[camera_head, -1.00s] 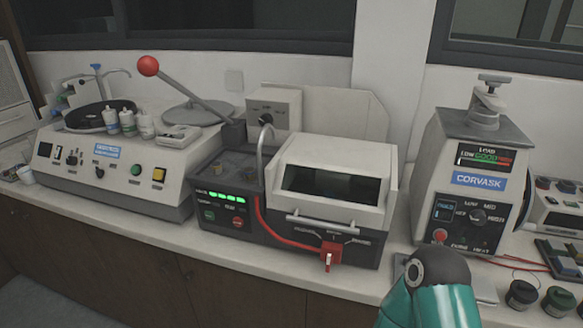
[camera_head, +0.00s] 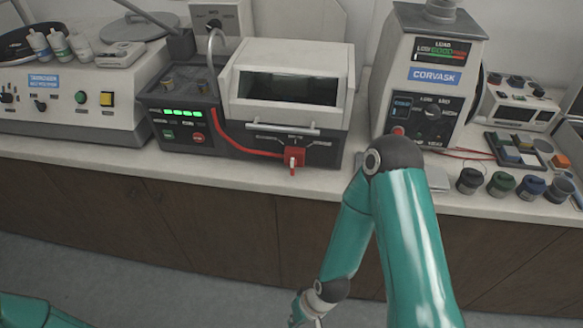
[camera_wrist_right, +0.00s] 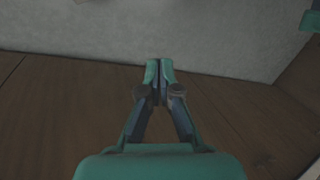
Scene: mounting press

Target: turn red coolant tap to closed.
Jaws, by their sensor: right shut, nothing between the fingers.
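The red coolant tap (camera_head: 294,157) is on the front of the dark-based machine with a pale hood (camera_head: 285,75). Its handle points down, and labelled lines fan out to either side on the panel behind it. A red tube runs to it from the left. My right gripper (camera_wrist_right: 158,66) shows in the right wrist view with its fingertips together and nothing between them. In the head view the right arm bends down in front of the counter, well below the tap and apart from it. My left gripper is out of view.
Several small jars (camera_head: 502,184) line the counter's right front. A cream machine (camera_head: 70,105) stands at left. Brown cabinet doors (camera_head: 215,215) front the counter, with open floor below.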

